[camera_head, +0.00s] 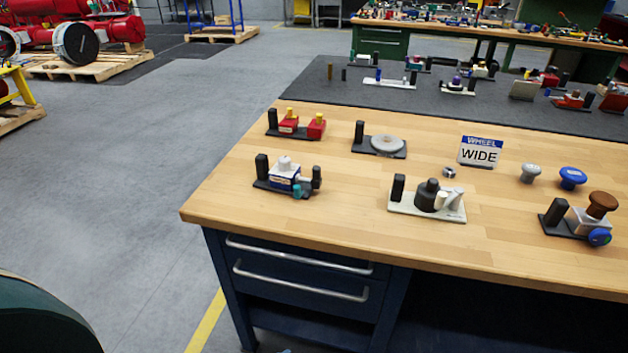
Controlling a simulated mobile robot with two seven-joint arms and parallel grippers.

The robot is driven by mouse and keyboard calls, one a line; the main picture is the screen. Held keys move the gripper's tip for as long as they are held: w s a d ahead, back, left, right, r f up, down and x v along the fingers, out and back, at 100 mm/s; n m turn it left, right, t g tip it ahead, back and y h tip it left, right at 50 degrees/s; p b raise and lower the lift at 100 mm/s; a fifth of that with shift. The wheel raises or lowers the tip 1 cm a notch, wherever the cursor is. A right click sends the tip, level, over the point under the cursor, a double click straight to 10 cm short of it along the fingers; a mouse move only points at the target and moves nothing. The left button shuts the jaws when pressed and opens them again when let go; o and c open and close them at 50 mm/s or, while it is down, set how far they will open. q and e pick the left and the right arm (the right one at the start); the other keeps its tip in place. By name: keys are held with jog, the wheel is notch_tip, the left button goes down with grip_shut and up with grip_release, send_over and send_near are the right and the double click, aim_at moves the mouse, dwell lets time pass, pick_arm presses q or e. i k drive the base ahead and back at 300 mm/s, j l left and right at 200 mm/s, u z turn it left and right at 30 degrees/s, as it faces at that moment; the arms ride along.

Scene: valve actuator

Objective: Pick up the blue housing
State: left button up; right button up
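Neither of my grippers is in view, and nothing is seen touching the block.
The bench's front-left corner is bare.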

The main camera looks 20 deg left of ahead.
aim_at(275, 181)
jog(key=i+j, duration=0.2)
jog(key=j, duration=0.2)
jog(key=i+j+u, duration=0.15)
jog(key=j, duration=0.25)
jog(key=i+j, duration=0.25)
jog(key=j, duration=0.15)
jog(key=k+u, duration=0.05)
